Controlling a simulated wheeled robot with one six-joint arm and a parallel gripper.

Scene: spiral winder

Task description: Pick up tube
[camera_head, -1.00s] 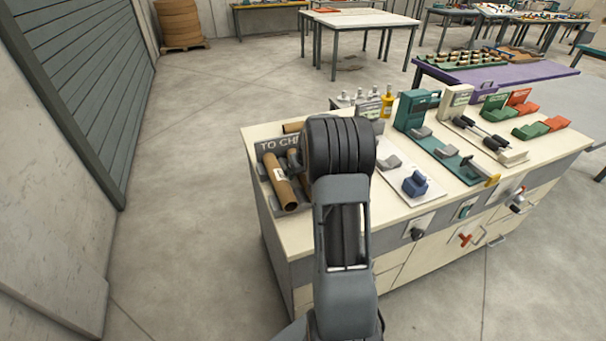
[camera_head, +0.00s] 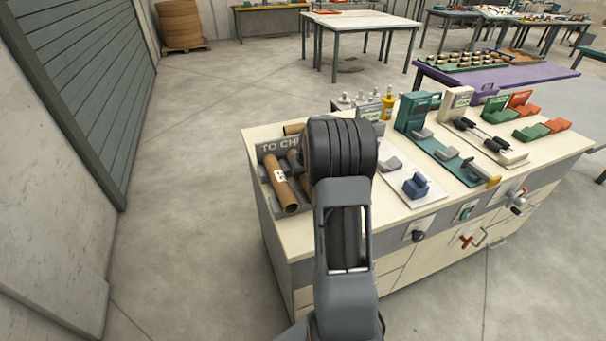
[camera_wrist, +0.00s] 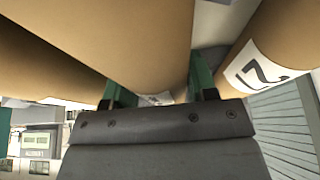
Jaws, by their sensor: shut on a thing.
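Brown cardboard tubes lie in a dark rack marked "TO CH…" (camera_head: 268,146) at the left end of the bench in the head view. The front-left tube (camera_head: 283,188) carries a white label. Another tube beside it is mostly hidden behind my arm, and a tube end (camera_head: 292,129) shows at the back. My gripper (camera_wrist: 157,92) has green and dark fingers in the wrist view and is shut on the middle brown tube (camera_wrist: 140,40). A labelled tube (camera_wrist: 290,35) is to its right and another tube (camera_wrist: 35,65) to its left. My arm hides the gripper in the head view.
The cream bench (camera_head: 300,238) also holds a blue block on a white plate (camera_head: 416,185), a teal fixture (camera_head: 445,160), and green and red holders to the right. A grey shutter wall (camera_head: 75,80) is at left. The floor between is clear.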

